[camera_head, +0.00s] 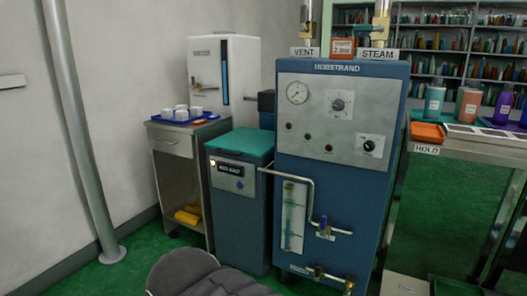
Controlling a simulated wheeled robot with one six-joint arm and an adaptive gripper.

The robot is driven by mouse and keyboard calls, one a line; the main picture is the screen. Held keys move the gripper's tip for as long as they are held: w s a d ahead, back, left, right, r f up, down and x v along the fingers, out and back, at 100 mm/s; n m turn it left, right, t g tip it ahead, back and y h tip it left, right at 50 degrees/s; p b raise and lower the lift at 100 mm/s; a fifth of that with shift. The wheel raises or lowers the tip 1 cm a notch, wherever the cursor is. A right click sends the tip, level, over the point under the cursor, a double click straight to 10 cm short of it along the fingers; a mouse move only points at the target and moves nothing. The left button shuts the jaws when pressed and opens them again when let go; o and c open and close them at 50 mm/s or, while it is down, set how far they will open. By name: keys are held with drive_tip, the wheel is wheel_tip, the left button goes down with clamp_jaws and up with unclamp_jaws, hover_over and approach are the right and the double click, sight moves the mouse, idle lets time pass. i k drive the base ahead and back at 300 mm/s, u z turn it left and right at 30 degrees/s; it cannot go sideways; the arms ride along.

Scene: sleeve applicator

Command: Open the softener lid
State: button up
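The softener appears to be the blue floor-standing cabinet (238,222) in the middle of the head view. Its teal-green lid (240,143) lies flat on top and looks closed. A dark label panel (231,169) with light lettering, perhaps "ADD SALT", is on the cabinet's upper front. A dark grey rounded part at the bottom edge seems to be mine. My gripper's fingers are not in view, so their state and distance from the lid do not show.
The tall blue Hobstrand machine (335,160) stands close on the right, with a bent pipe (311,190) at its front. A steel cart (172,143) with a blue cup tray (181,121) and a white unit (238,65) stand behind left. Green floor is clear at front left.

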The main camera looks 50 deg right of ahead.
sight(256, 143)
drive_tip(key=z, duration=2.65)
drive_tip(key=i, duration=0.9)
drive_tip(key=u, duration=2.45)
